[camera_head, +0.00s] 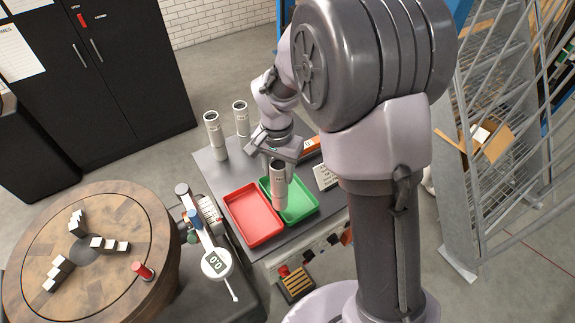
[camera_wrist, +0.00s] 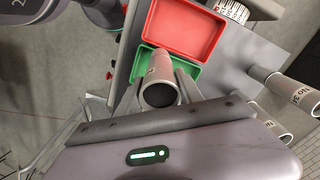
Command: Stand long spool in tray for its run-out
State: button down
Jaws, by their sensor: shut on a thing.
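My gripper (camera_head: 279,163) is shut on a pale grey, hollow cylindrical spool (camera_head: 280,188) near its upper end. The spool is roughly upright, with its lower end over the left part of the green tray (camera_head: 306,211); I cannot tell whether it touches the tray floor. In the wrist view I look down on the dark open end of the spool (camera_wrist: 160,68) between the fingers, with the green tray (camera_wrist: 138,66) behind it. The red tray (camera_head: 243,201) sits directly left of the green one, empty. Two similar spools stand at the back of the table, a left one (camera_head: 216,137) and a right one (camera_head: 241,119).
A grey table (camera_head: 207,170) carries the trays.

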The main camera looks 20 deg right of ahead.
jog(key=w+d+f, duration=0.3)
jog(key=w+f, duration=0.1)
jog(key=shift+w+d, duration=0.3)
jog(key=shift+w, duration=0.1)
jog(key=shift+f, duration=0.1)
jog(key=shift+f+b, duration=0.15)
jog(key=shift+b, duration=0.2)
jog(key=c, duration=0.8)
grip_release()
jog(key=shift+o, duration=0.2)
jog(key=shift+s, duration=0.1)
